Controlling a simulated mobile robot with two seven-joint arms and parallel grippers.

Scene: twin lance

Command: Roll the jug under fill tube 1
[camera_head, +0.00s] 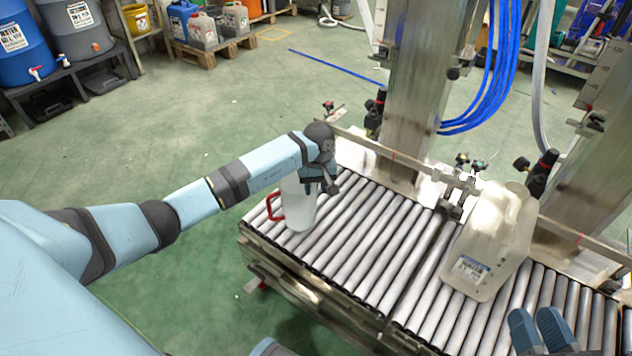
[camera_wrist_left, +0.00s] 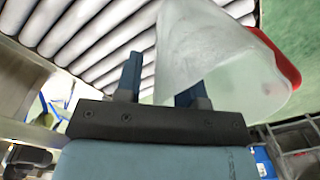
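A large translucent jug (camera_head: 488,245) with a label stands upright on the roller conveyor (camera_head: 350,250), right of its middle. A white pitcher (camera_head: 298,208) with a red handle stands at the conveyor's left end; it also shows in the left wrist view (camera_wrist_left: 215,55). My left gripper (camera_head: 318,185) is at the pitcher's upper part. In the left wrist view its fingers (camera_wrist_left: 160,85) are apart, one overlapping the pitcher, with a gap beside the other. My right gripper (camera_head: 538,325) is at the lower right, fingers apart and empty, away from the jug. I cannot tell which tube is fill tube 1.
Metal columns (camera_head: 418,90) rise behind the conveyor, with blue hoses (camera_head: 490,70) and a grey hose (camera_head: 540,80). A rail with valves (camera_head: 465,175) runs along the rear edge. Drums (camera_head: 78,28) stand far left. Rollers between pitcher and jug are clear.

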